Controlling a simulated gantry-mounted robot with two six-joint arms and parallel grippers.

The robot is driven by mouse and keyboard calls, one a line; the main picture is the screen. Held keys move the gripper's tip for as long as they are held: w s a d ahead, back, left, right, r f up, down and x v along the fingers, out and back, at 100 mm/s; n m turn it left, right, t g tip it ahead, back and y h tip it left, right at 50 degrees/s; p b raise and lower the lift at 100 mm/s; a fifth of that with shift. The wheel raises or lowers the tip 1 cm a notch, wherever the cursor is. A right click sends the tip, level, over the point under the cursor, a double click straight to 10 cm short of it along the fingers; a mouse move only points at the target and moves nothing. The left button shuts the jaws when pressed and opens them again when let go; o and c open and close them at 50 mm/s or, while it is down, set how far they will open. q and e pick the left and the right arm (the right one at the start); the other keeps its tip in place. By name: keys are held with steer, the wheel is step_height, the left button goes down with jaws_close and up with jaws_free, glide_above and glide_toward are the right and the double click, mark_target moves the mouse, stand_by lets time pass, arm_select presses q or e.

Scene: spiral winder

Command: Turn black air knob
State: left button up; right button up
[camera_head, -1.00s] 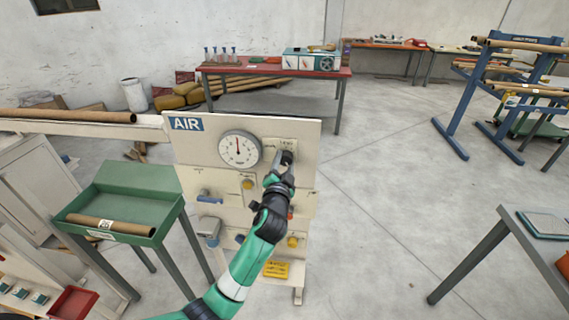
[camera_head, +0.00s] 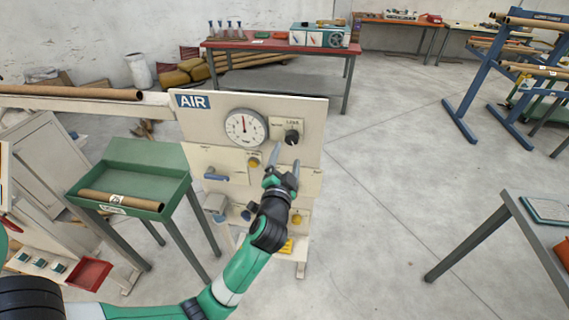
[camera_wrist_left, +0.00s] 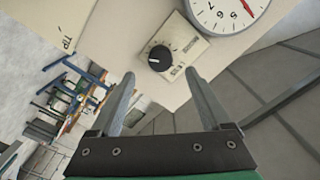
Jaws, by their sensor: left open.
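The black air knob (camera_head: 292,137) sits on a small labelled plate at the upper right of the white AIR panel (camera_head: 312,118), just right of the round gauge. It also shows in the left wrist view (camera_wrist_left: 160,58), with a pale pointer mark on its face. My left gripper (camera_head: 282,166) is open and empty, in front of the panel and a little below the knob in the head view. In the left wrist view its two fingers (camera_wrist_left: 160,88) point toward the knob, apart from it, with the knob beyond and between them. My right gripper is not in view.
The gauge (camera_head: 245,128) is left of the knob. Below are a yellow knob (camera_head: 253,162) and a blue-handled valve (camera_head: 216,175). A green tray table (camera_head: 150,152) with a cardboard tube stands left. The floor right of the panel is clear.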

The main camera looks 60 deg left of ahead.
arm_select(q)
steer(key=v, duration=0.4)
stand_by(0.4)
